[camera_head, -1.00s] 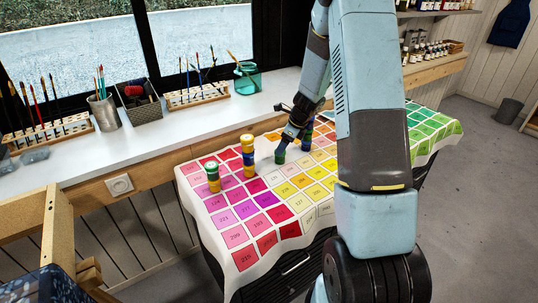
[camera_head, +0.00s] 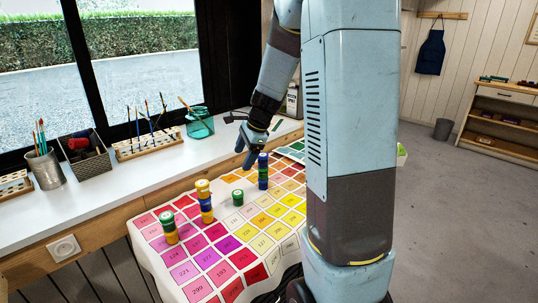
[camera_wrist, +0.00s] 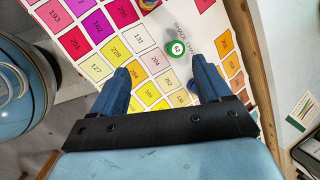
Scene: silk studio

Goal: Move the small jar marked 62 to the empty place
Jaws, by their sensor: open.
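A small green jar (camera_head: 238,197) stands alone and upright on the colour chart cloth (camera_head: 150,262), between the stacks. In the wrist view a jar with a green rim and white numbered lid (camera_wrist: 178,47) lies ahead of the fingertips; its number looks like 62 but is small. My gripper (camera_head: 247,152) is open and empty, above and behind the lone jar, apart from it. In the wrist view its two blue fingers (camera_wrist: 160,75) are spread with only chart cells between them. I cannot tell which spot is the empty place.
Behind are a brush rack (camera_head: 148,145), a wicker basket (camera_head: 86,160) and a teal glass (camera_head: 200,127) on the sill.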

